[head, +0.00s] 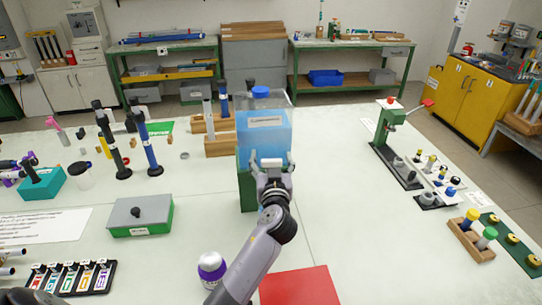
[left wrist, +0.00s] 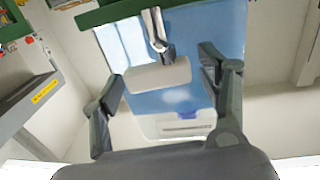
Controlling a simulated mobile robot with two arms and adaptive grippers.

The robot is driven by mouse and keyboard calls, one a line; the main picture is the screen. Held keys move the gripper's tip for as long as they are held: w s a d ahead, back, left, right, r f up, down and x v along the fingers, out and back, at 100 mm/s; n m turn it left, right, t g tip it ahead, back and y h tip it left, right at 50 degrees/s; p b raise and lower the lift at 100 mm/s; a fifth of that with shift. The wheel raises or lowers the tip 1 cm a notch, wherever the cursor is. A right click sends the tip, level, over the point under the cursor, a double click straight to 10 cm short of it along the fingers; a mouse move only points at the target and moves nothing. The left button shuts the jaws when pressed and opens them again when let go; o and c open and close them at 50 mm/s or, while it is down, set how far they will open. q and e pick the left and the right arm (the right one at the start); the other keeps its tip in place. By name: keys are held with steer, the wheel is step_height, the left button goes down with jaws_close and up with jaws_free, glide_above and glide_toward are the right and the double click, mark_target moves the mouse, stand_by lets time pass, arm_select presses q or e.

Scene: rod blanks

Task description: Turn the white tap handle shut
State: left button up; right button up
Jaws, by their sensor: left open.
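A clear container of blue liquid with a blue cap (head: 264,127) stands on a green stand (head: 247,190) in the middle of the table. In the left wrist view, the white tap handle (left wrist: 158,76) lies crosswise below a metal spout (left wrist: 156,28), in front of the blue container (left wrist: 215,30). My left gripper (head: 272,163) is at the container's lower front. Its open fingers (left wrist: 162,84) stand on either side of the handle, with a small gap on the right; contact on the left is unclear. My right gripper is not in view.
A red mat (head: 299,287) lies at the front. A green press (head: 392,130) stands at right.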

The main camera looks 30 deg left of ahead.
arm_select(q)
steer(key=shift+c, duration=0.2)
steer(key=shift+c, duration=0.7)
steer(key=c, duration=1)
steer(key=n+y+b, duration=0.1)
steer(key=b, duration=0.2)
steer(key=shift+f+g, duration=0.15)
steer(key=shift+g, duration=0.25)
steer(key=shift+y+b, duration=0.4)
steer(key=shift+b, duration=0.15)
steer(key=shift+r, duration=0.2)
steer(key=o, duration=1.2)
